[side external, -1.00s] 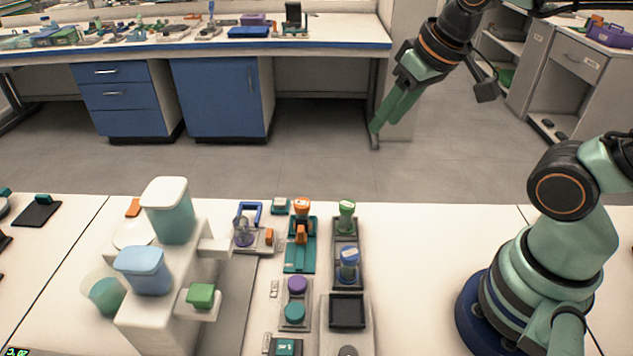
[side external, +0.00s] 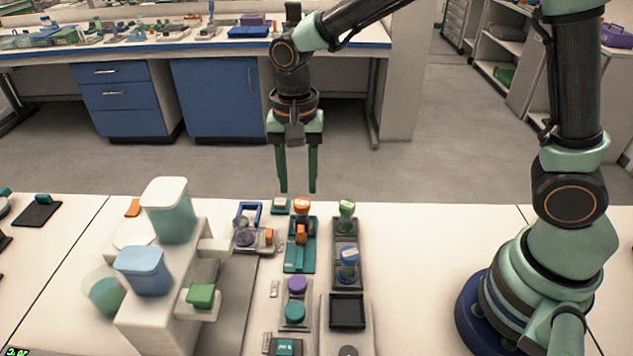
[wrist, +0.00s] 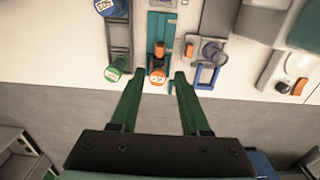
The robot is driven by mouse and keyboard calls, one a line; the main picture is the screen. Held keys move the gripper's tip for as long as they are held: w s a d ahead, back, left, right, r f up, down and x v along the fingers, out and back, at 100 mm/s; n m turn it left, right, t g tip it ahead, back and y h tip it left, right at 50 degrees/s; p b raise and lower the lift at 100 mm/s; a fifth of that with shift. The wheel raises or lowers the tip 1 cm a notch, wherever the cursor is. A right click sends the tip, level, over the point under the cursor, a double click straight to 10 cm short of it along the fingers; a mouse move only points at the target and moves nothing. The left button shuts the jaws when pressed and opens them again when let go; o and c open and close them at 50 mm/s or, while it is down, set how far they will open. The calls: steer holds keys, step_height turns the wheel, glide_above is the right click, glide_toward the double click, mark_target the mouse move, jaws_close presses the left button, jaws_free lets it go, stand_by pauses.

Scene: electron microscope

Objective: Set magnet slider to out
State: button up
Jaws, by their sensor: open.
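No readable label picks out the magnet slider. A teal track (side external: 297,267) with an orange block (side external: 301,235) and an orange labelled knob (side external: 301,205) at its far end is a likely slider. In the wrist view the orange knob (wrist: 157,76) shows between the fingertips, with the block (wrist: 160,50) beyond it. My gripper (side external: 298,188) is open and empty, pointing down near the far edge of the bench by the knob. It also shows in the wrist view (wrist: 159,74). I cannot tell its exact height above the bench.
A dark track with a green knob (side external: 346,208) and a blue knob (side external: 348,257) lies to the right. A blue frame (side external: 250,212) and the white microscope body (side external: 172,270) stand to the left. Purple (side external: 297,285) and teal (side external: 294,312) buttons sit nearer.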

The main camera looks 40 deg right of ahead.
mark_target(301, 228)
step_height(301, 228, down, 12)
steer(key=shift+r, duration=0.25)
stand_by(0.3)
jaws_close()
stand_by(1.3)
